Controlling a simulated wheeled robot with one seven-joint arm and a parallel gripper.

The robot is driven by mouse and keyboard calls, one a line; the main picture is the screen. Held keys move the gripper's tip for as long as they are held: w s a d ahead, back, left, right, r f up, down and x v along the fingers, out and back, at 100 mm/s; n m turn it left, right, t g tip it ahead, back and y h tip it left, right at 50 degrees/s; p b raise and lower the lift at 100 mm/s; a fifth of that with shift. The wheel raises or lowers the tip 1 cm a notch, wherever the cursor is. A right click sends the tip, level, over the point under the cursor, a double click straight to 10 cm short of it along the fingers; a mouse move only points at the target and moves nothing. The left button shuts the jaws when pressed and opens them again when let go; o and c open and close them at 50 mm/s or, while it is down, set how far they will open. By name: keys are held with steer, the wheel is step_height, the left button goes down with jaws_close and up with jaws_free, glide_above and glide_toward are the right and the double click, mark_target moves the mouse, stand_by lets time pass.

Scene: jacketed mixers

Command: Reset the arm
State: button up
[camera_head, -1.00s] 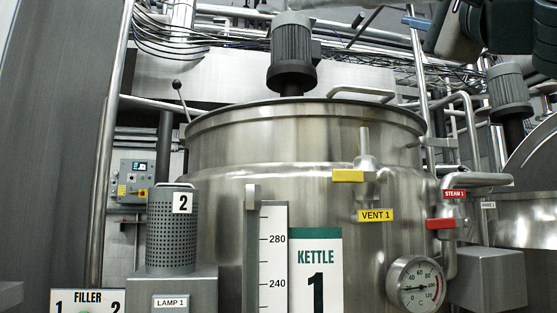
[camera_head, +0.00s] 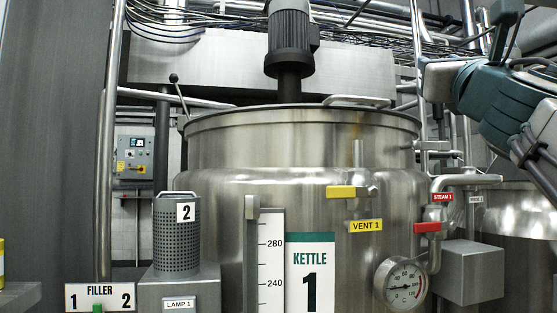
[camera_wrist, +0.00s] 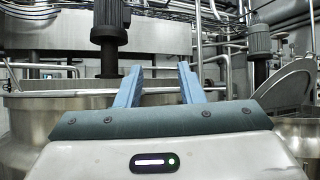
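My gripper shows in the wrist view (camera_wrist: 158,84), with its two blue fingers spread apart and nothing between them. It is open and empty, and points toward the rim of a steel kettle. In the head view only my arm's grey and teal links show at the upper right; the gripper itself is not visible there. The kettle labelled 1 (camera_head: 225,150) stands in the middle of the head view, with a motor (camera_head: 290,42) above it.
The kettle carries a yellow vent handle (camera_head: 346,192), a red steam handle (camera_head: 428,227) and a dial gauge (camera_head: 401,284). A perforated cylinder (camera_head: 177,240) stands at the left beside a filler sign (camera_head: 99,297). Pipes and a second kettle (camera_head: 510,225) are at the right.

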steer(key=w+f+m+g+p, duration=0.2)
steer(key=f+m+g+p, duration=0.2)
steer(key=f+m, duration=0.4)
steer(key=w+f+m+g+h+p, duration=0.1)
steer(key=w+f+m+g+p, duration=0.3)
steer(key=f+m, duration=0.3)
steer(key=w+f+m+g+p, duration=0.1)
steer(key=f+m+g+p, duration=0.35)
steer(key=f+m, duration=0.35)
steer(key=s+a+f+m+g+y+p, duration=0.2)
steer(key=s+a+f+m+g+p, duration=0.2)
steer(key=s+f, duration=0.4)
steer(key=s+a+f+m+g+y+p, duration=0.2)
steer(key=s+a+f+m+g+p, duration=0.3)
steer(key=s+f+m, duration=0.3)
step_height(320, 180, down, 4)
steer(key=shift+s+a+f+p, duration=0.15)
steer(key=shift+s+a+p, duration=0.2)
steer(key=shift+s+a, duration=0.4)
steer(key=shift+g, duration=0.25)
